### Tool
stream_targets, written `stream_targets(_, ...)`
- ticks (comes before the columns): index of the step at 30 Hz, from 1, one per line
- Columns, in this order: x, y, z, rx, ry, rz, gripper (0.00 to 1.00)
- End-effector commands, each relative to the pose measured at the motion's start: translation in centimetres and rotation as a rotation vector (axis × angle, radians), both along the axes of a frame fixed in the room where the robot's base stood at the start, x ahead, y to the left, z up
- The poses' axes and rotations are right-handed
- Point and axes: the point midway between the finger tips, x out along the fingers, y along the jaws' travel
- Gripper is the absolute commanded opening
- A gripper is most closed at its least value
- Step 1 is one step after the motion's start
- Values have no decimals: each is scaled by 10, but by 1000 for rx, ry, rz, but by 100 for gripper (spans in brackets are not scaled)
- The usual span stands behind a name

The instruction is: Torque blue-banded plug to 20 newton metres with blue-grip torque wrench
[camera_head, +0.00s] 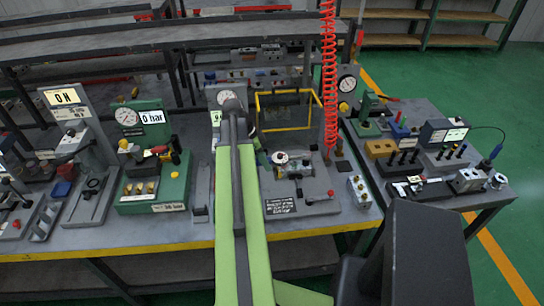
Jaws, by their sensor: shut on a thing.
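My green arm (240,210) reaches from the bottom centre over the front edge of the bench. Its far end covers part of the bench middle, and I cannot make out my gripper or its fingertips. Just right of the arm is a grey fixture plate (305,190) with a round white-topped part (280,158) and a dark label. I cannot pick out the blue-banded plug; it may be hidden or too small. I cannot identify the blue-grip torque wrench either. A blue-handled tool (496,152) on a black cable is at the right table.
A green gauge stand (152,118) reading 0 bar is left of my arm. A red coiled hose (329,70) hangs right of centre. The right table (455,200) holds several small fixtures. Green floor (505,95) is clear at right.

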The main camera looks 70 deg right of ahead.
Motion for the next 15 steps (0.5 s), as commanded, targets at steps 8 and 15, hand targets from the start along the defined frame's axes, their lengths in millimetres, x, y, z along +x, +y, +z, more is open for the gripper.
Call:
stream_targets(8,-20,-34,-1,-5,16,292,0)
stream_targets(15,-20,-35,-1,-5,17,294,0)
